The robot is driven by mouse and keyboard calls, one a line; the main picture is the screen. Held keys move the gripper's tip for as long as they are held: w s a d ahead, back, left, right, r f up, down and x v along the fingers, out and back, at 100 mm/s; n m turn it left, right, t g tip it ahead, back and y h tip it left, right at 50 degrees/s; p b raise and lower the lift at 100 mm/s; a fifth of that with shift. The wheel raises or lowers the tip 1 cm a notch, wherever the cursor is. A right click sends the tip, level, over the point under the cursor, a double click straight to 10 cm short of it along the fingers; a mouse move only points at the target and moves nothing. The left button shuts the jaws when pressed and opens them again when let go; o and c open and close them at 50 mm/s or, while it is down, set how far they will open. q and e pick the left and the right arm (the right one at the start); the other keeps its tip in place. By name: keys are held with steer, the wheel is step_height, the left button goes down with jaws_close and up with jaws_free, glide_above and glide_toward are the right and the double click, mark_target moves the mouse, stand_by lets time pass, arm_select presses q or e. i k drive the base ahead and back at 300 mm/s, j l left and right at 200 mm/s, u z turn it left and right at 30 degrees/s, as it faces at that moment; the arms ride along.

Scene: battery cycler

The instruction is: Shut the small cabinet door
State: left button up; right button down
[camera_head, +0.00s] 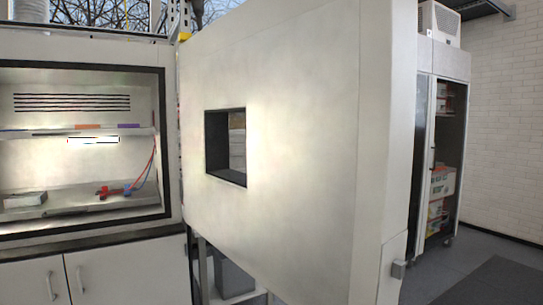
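A large, thick white door (300,130) stands swung open in the middle of the view, with a small dark-framed window (226,148) in it. Its left edge is by the cabinet (174,140) at left, and its near edge is at right. The cabinet's front is open and shows a lit interior with a black-edged opening. The hinges are not clearly visible. Neither of my grippers is in view.
Red and blue leads (118,190) lie inside the cabinet beside a small grey box (25,199). A tall glass-fronted unit (440,150) stands behind the door at right. Grey floor (455,275) shows free at lower right. A grey bin (235,277) is beneath the door.

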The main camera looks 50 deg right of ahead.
mark_target(326, 90)
steer(key=k+l+u, duration=0.1)
steer(key=k+l, duration=0.5)
steer(key=k, duration=0.15)
steer(key=k+l, duration=0.25)
steer(key=l, duration=0.2)
steer(key=k+l+u, duration=0.1)
steer(key=k+l, duration=0.15)
steer(key=l, duration=0.7)
steer(key=k+l, duration=0.1)
steer(key=l, duration=0.4)
steer(key=i+l, duration=0.1)
steer(key=l, duration=0.85)
steer(key=i+l+u, duration=0.15)
steer(key=l, duration=0.75)
